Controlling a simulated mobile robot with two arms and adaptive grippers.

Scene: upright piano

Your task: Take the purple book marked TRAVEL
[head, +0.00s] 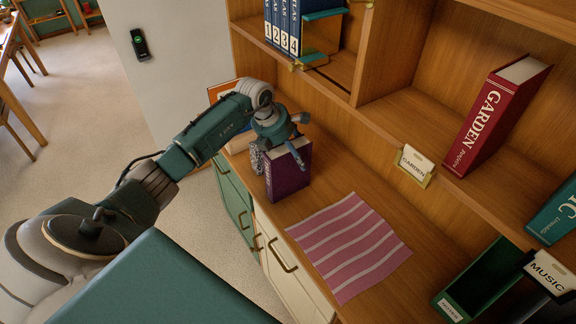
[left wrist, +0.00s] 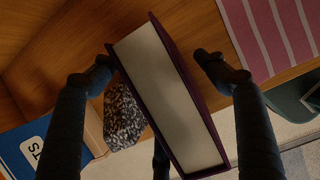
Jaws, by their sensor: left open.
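A purple book (head: 288,178) stands upright on the wooden counter, its pale page edges facing up; I cannot read its marking. My left gripper (head: 280,147) is above and around its top, open. In the left wrist view, the book (left wrist: 172,95) lies between the two spread fingers (left wrist: 158,70), with a visible gap on the right side; the left finger is close to the cover, and I cannot tell whether it touches. My right gripper is not in view.
A speckled grey block (left wrist: 123,118) stands close beside the book. A pink striped cloth (head: 348,245) lies to its right on the counter. A red GARDEN book (head: 495,115) and blue numbered volumes (head: 283,25) stand on shelves above. A green holder (head: 480,280) is at the lower right.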

